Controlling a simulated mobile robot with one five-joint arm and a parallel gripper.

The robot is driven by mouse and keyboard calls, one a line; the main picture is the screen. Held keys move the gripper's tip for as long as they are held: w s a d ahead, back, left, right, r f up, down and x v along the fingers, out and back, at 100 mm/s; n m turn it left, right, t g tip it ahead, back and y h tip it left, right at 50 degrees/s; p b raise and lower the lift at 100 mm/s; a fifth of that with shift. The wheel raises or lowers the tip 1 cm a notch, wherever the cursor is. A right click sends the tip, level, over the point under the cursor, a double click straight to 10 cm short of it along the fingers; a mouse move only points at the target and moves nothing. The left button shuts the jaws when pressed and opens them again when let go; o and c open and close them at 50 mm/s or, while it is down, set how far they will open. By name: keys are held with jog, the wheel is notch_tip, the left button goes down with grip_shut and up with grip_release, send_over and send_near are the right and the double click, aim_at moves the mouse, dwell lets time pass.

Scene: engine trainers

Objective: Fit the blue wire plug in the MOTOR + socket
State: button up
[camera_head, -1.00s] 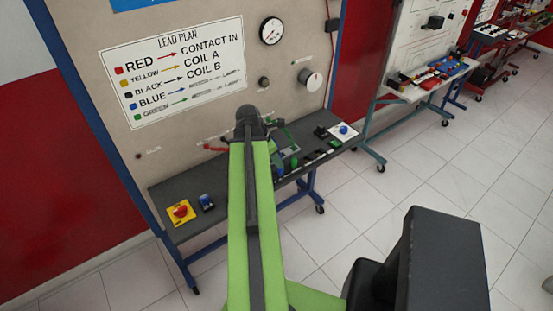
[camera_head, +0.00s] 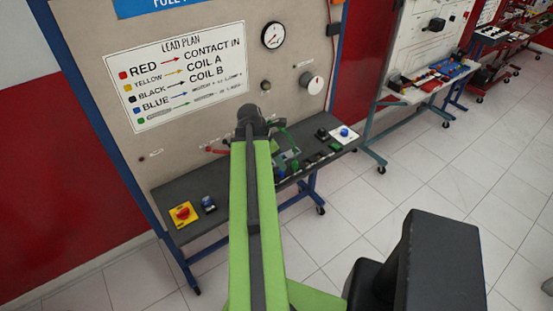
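My green arm rises through the middle of the view to a dark joint (camera_head: 252,122), and its far part folds down behind that joint. Small green and grey pieces show just right of the arm, over the bench; my gripper may be among them, but its fingers cannot be made out. The blue wire plug cannot be picked out. The MOTOR + socket cannot be identified either. A lead plan board (camera_head: 178,76) on the panel lists RED, YELLOW, BLACK, BLUE and a green line; the text beside BLUE is too small to read.
The dark bench (camera_head: 188,182) stands before the beige panel. It carries a red knob on a yellow plate (camera_head: 183,214), a blue-topped switch (camera_head: 208,204) and a blue button on a white plate (camera_head: 344,133). A gauge (camera_head: 274,35) hangs above. Open tiled floor lies right.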

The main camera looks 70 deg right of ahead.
jog(key=p+v, duration=1.6)
jog(key=v, duration=0.1)
jog(key=shift+r, duration=0.2)
